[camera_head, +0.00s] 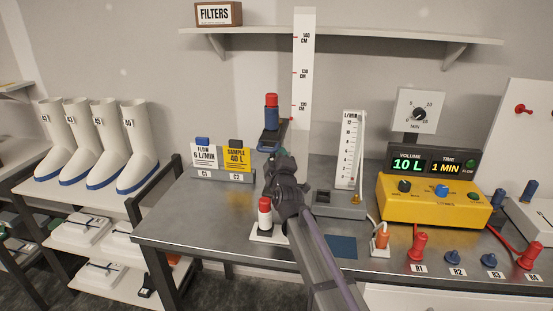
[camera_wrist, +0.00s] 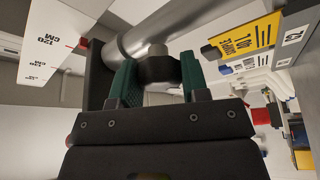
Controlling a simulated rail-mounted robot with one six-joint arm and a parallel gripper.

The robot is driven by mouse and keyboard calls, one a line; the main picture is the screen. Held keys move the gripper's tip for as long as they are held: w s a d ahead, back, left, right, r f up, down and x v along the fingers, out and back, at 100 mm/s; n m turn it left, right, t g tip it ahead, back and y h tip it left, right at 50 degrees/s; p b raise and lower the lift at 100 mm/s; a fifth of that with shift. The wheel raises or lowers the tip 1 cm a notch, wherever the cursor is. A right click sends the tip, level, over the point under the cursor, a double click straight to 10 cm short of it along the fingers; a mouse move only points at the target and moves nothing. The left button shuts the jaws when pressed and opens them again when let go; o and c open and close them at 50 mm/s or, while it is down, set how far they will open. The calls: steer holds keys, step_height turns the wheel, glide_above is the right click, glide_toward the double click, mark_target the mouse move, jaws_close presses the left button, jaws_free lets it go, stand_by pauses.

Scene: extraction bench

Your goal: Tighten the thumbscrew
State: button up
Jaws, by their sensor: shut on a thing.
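The thumbscrew (camera_wrist: 158,70) shows in the wrist view as a dark round knob on a light grey hexagonal collar against a thick metal cylinder (camera_wrist: 180,22). My gripper (camera_wrist: 158,62) has its green-padded fingers on either side of the knob and is shut on it. In the head view my gripper (camera_head: 278,168) is just below a dark bracket (camera_head: 270,140) that carries a blue and red cylinder (camera_head: 271,112). There my gripper hides the thumbscrew. A red pointer (camera_head: 291,119) lies at about the 120 cm mark of the white upright scale (camera_head: 303,60).
Cards C1 (camera_head: 203,156) and C2 (camera_head: 236,158) stand left of my gripper. A flow meter (camera_head: 350,150) and a yellow pump (camera_head: 435,200) are to the right. A shelf (camera_head: 350,37) runs above.

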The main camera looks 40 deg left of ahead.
steer(key=o, duration=0.9)
